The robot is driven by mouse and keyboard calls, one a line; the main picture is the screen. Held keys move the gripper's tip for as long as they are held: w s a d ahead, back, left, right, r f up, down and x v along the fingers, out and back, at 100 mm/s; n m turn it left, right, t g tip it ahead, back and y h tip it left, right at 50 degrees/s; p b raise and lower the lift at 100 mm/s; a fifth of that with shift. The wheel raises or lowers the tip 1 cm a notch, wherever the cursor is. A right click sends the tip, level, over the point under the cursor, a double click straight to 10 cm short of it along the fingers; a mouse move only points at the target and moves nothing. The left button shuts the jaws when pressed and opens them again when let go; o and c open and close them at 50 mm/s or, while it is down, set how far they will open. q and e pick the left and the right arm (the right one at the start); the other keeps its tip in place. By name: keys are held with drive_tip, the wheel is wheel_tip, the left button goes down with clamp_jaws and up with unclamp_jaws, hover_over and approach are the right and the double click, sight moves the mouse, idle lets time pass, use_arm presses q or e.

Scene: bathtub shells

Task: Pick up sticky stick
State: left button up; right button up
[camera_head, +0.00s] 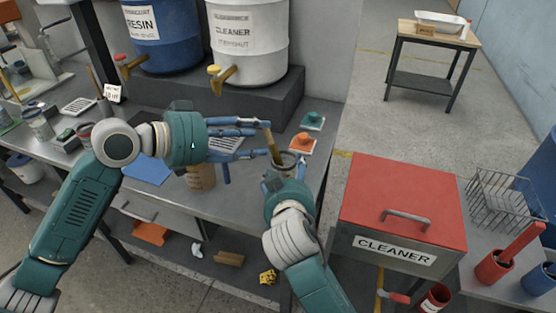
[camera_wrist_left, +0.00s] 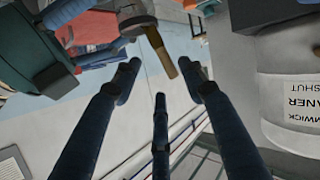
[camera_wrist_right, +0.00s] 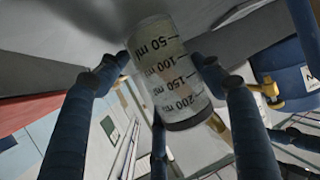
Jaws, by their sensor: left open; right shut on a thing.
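The sticky stick (camera_head: 273,146), brown and slim, stands tilted in a clear measuring cup (camera_head: 279,170), its upper end out above the rim. My right gripper (camera_head: 287,182) is shut on this cup, whose ml marks show in the right wrist view (camera_wrist_right: 167,75). My left gripper (camera_head: 255,139) is open, its fingers pointing right at the stick's upper end. In the left wrist view the stick's end (camera_wrist_left: 162,55) appears between the spread fingertips (camera_wrist_left: 160,82). I cannot tell whether they touch it. The stick's lower part is hidden in the cup.
A blue resin barrel (camera_head: 160,38) and white cleaner barrel (camera_head: 247,45) stand behind on a dark ledge. A brown container (camera_head: 201,177) stands under my left gripper. A red-lidded cleaner bin (camera_head: 400,200) is right of the bench.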

sight(267, 135)
use_arm(q)
drive_tip(key=x, duration=0.5)
drive_tip(key=shift+w+a+f, duration=0.1)
drive_tip(key=shift+w, duration=0.2)
clamp_jaws()
